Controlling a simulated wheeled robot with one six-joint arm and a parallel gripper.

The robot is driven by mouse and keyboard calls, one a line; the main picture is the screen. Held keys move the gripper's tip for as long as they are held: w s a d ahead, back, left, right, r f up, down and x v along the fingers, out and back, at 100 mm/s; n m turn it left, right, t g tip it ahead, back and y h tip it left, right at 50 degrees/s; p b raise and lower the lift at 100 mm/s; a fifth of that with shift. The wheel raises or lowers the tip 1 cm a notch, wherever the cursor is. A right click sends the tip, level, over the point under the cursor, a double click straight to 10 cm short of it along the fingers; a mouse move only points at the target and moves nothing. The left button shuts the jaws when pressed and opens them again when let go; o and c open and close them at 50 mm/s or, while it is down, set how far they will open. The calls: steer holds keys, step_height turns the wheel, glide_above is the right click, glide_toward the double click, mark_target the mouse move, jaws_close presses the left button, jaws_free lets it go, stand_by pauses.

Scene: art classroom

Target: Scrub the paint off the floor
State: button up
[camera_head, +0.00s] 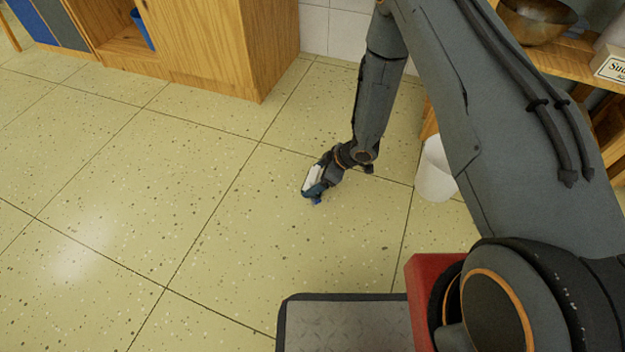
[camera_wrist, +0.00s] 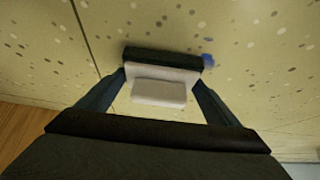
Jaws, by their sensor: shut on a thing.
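My gripper (camera_head: 318,183) is low over the speckled floor, pointing down. It is shut on a white block with a dark layer along one side, which looks like a scrubbing sponge (camera_wrist: 158,92). In the wrist view the sponge lies between my two fingers. A small patch of blue paint (camera_wrist: 208,61) shows just beyond the sponge's upper right corner. In the head view a bit of blue (camera_head: 317,201) shows right below my gripper. The sponge hides any paint under it. I cannot tell if it touches the floor.
A white bin (camera_head: 436,170) stands on the floor just right of my gripper. A wooden cabinet (camera_head: 215,45) stands at the back left. A wooden shelf with a metal bowl (camera_head: 537,21) is at the upper right. The tiled floor (camera_head: 130,190) to the left is clear.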

steer(key=shift+s+d+p, duration=0.2)
steer(key=shift+s+d, duration=0.1)
steer(key=shift+d, duration=0.3)
steer(key=shift+s+d+p, duration=0.2)
steer(key=shift+s+d, duration=0.05)
steer(key=shift+d, duration=0.3)
steer(key=shift+s+a+r+p, duration=0.1)
steer(key=shift+s+a+p, duration=0.2)
steer(key=shift+s+p, duration=0.35)
steer(key=shift+s+a+r+p, duration=0.1)
steer(key=shift+s+a+p, duration=0.15)
steer(key=shift+s+p, duration=0.4)
steer(key=shift+s+a+f+p, duration=0.1)
steer(key=shift+s+a+p, duration=0.15)
steer(key=shift+s+p, duration=0.35)
steer(key=shift+s+a+f+p, duration=0.1)
steer(key=shift+s+a+p, duration=0.2)
steer(key=shift+s, duration=0.55)
steer(key=shift+s+a+p, duration=0.25)
steer(key=shift+s+p, duration=0.15)
steer(key=shift+s, duration=0.35)
steer(key=shift+r, duration=0.1)
